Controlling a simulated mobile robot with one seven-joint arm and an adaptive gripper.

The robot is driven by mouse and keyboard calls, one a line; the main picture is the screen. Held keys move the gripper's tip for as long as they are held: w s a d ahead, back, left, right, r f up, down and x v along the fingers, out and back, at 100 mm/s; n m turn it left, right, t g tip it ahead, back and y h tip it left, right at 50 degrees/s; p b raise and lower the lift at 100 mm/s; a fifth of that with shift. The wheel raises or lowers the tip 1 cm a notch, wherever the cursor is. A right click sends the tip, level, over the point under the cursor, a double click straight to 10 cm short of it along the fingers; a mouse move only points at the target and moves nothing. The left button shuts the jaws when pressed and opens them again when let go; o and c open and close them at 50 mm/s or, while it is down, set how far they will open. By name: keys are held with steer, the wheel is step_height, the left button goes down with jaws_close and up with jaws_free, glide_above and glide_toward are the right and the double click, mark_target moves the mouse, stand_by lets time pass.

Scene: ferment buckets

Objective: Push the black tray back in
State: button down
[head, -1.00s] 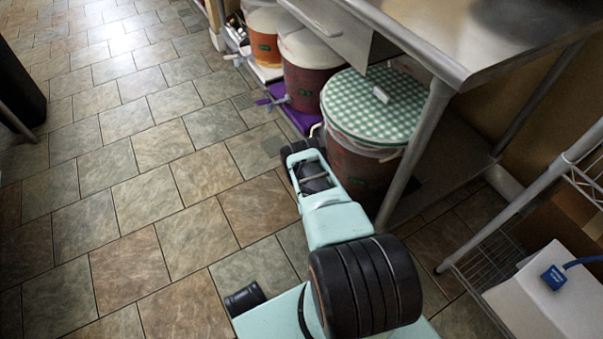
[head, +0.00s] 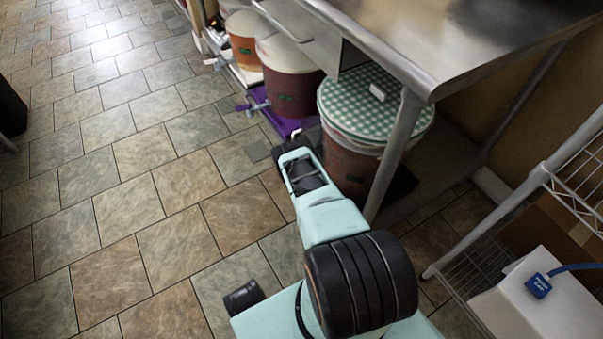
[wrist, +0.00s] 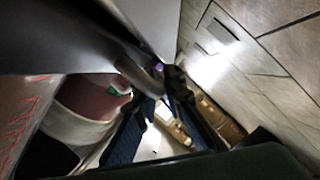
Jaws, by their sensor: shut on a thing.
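The black tray (head: 402,184) shows as a dark edge on the floor under the table, beneath a dark red bucket (head: 350,164) with a green checkered lid (head: 368,103). Most of the tray is hidden by the bucket, the table leg and my arm. A pale, bent handle (head: 297,132) shows just beyond my gripper at the tray's front. In the wrist view, my gripper (wrist: 160,92) is shut on a greyish bar that appears to be this handle; the exact contact is dark and blurred. The fingertips are hidden in the head view.
A purple tray (head: 285,122) with a bucket (head: 290,78) stands beside the black tray, and a white tray (head: 245,73) lies farther back. The steel table (head: 460,45) overhangs them. A wire rack (head: 560,185) stands at right. Tiled floor (head: 120,200) at left is clear.

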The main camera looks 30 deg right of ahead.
steer(key=shift+w+d+r, duration=0.1)
steer(key=shift+d, duration=0.25)
steer(key=c, duration=2.3)
jaws_free()
steer(key=shift+r, duration=0.5)
steer(key=o, duration=0.6)
step_height(320, 180, up, 6)
steer(key=shift+w+d+f, duration=0.1)
steer(key=shift+w+f, duration=0.05)
steer(key=shift+f, duration=0.1)
steer(key=shift+c, duration=0.2)
steer(key=shift+r, duration=0.85)
steer(key=c, duration=0.6)
steer(key=shift+o, duration=0.2)
steer(key=shift+r, duration=0.95)
